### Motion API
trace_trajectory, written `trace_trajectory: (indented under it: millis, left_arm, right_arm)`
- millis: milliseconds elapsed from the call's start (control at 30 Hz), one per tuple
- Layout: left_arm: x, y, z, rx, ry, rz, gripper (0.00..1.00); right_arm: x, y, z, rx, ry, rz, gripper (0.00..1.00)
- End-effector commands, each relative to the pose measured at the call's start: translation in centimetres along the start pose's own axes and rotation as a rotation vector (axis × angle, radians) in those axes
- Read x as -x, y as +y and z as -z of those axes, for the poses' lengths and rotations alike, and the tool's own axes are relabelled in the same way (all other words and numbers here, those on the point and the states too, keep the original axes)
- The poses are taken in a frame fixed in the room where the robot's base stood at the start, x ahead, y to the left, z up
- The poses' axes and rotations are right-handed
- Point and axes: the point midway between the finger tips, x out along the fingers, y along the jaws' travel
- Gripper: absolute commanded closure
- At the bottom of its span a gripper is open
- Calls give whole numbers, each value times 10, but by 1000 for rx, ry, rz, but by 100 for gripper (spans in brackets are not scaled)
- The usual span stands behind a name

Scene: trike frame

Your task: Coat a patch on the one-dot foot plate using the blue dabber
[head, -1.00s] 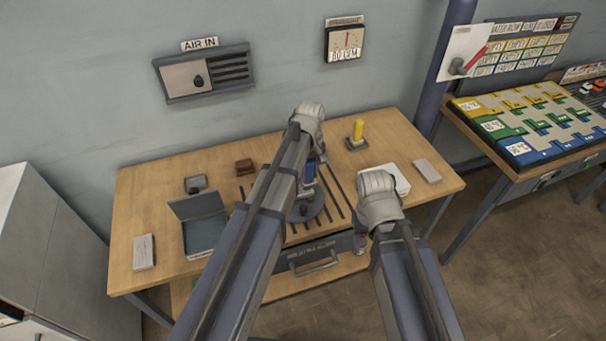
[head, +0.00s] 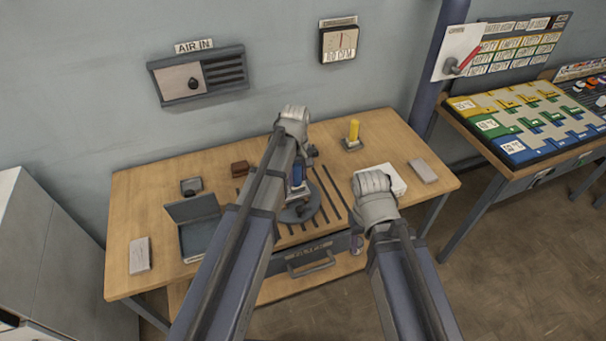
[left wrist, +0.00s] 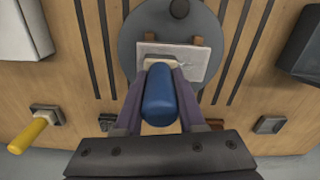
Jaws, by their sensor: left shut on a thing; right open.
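My left gripper (left wrist: 160,100) is shut on the blue dabber (left wrist: 160,98); the dabber also shows in the head view (head: 296,172). Its pale tip lies over the near edge of a pale plate (left wrist: 185,64), and I cannot tell whether it touches. The plate is held by brown clips on a round grey disc (left wrist: 135,45), which also shows in the head view (head: 300,211). No dots on the plate can be made out. My right gripper (head: 357,243) is open, low at the bench's front edge and partly hidden by its wrist.
On the bench stand a yellow-handled tool (head: 353,133), an open grey box (head: 193,229), a brown block (head: 239,167), a small dark holder (head: 191,187) and a white box (head: 392,181). Pale blocks lie at left (head: 140,255) and right (head: 423,171). Slots run beside the disc.

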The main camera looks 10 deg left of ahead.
Motion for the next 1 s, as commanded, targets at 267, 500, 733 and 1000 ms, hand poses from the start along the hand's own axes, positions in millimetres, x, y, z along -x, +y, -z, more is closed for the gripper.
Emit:
trace_trajectory:
  millis: [267, 500, 733, 1000]
  left_arm:
    - [0, -4, 0, 0, 0, 0, 100]
    - [-1, -22, 3, 1, 0, 0, 100]
    - [-2, -38, 6, 0, 0, 1, 100]
    - [-1, -42, 6, 1, 0, 2, 100]
  right_arm:
    - [0, 0, 0, 0, 0, 0, 47]
    - [-1, 0, 0, 0, 0, 0, 47]
    - [-2, 0, 0, 0, 0, 0, 47]
    - [-1, 0, 0, 0, 0, 0, 47]
